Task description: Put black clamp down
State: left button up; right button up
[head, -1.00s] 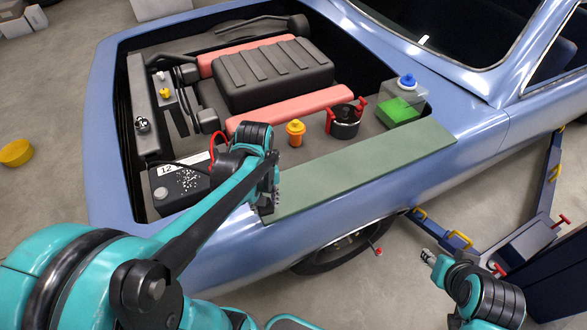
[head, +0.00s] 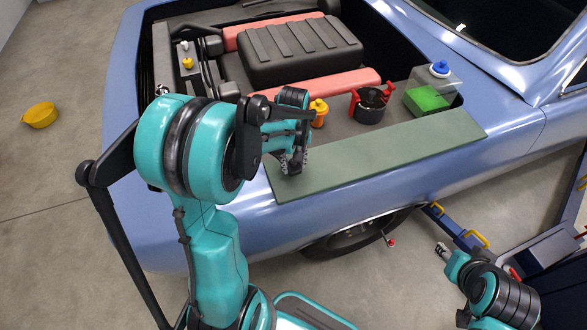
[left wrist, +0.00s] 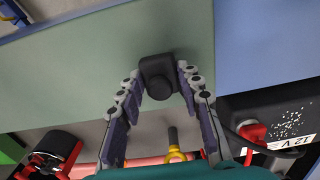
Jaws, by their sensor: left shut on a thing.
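The mat also fills much of the left wrist view (left wrist: 60,75). In the head view the clamp is mostly hidden by the fingers; I cannot tell whether it touches the mat. My right gripper (head: 443,250) is low at the right, away from the car; its finger opening is unclear.
The battery (left wrist: 285,125) is beside the gripper. The mat's middle and right are bare.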

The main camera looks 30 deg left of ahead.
pick_arm(q)
notch_tip(320, 180, down, 2)
jog(key=shift+f, duration=0.15)
jog(key=shift+f+b, duration=0.2)
jog(key=shift+b, duration=0.2)
jog(key=o, duration=1.1)
jog(key=shift+o, duration=0.2)
jog(key=shift+r, duration=0.1)
